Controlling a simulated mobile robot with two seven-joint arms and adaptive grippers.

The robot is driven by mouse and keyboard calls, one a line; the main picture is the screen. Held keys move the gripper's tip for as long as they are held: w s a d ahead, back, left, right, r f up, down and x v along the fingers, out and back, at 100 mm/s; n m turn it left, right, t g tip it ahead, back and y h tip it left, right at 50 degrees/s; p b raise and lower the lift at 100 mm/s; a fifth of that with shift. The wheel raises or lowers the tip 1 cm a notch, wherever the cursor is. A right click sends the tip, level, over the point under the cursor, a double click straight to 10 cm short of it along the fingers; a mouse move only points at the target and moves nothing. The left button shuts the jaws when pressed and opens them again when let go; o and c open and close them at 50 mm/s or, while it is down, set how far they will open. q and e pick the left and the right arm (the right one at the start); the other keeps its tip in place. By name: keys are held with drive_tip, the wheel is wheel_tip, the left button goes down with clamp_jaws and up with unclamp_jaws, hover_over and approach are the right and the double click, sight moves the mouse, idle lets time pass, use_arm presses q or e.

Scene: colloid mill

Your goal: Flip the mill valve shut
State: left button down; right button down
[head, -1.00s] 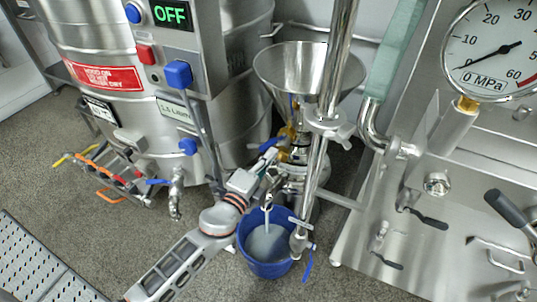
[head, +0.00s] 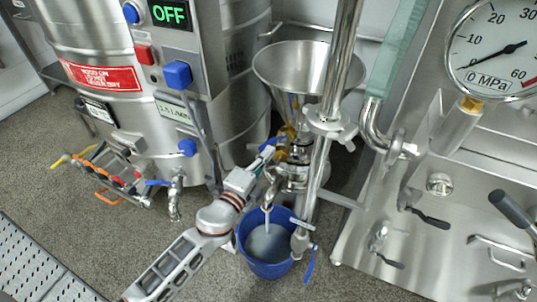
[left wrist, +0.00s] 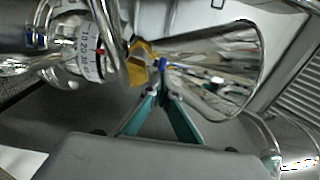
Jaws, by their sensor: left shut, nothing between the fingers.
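The colloid mill has a steel funnel (head: 300,68) on top and a brass valve (head: 287,132) with a blue lever just below it. In the left wrist view the funnel (left wrist: 225,65) lies to the right of the brass valve body (left wrist: 141,66). A small blue part of the lever (left wrist: 162,64) shows directly beyond my fingertips. My left gripper (head: 267,151) is shut and empty, with its teal fingertips (left wrist: 160,94) close to the lever. I cannot tell whether they touch. The gripper partly hides the lever in the head view. My right gripper is not seen.
A blue bucket (head: 268,250) with grey liquid stands under the mill's spout. A vertical steel pipe (head: 327,120) rises right of the mill. A large steel tank (head: 105,45) with a control panel stands left. A steel cabinet with a gauge (head: 492,48) is at right.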

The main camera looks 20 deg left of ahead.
use_arm(q)
drive_tip(key=shift+a, duration=0.25)
drive_tip(key=w+a, duration=0.2)
drive_tip(key=a, duration=0.3)
drive_tip(key=shift+w+a, duration=0.25)
drive_tip(key=shift+w, duration=0.1)
idle(0.3)
drive_tip(key=shift+s, duration=0.1)
idle(0.3)
drive_tip(key=s+a, duration=0.1)
drive_tip(key=s, duration=1)
drive_tip(key=shift+s, duration=0.4)
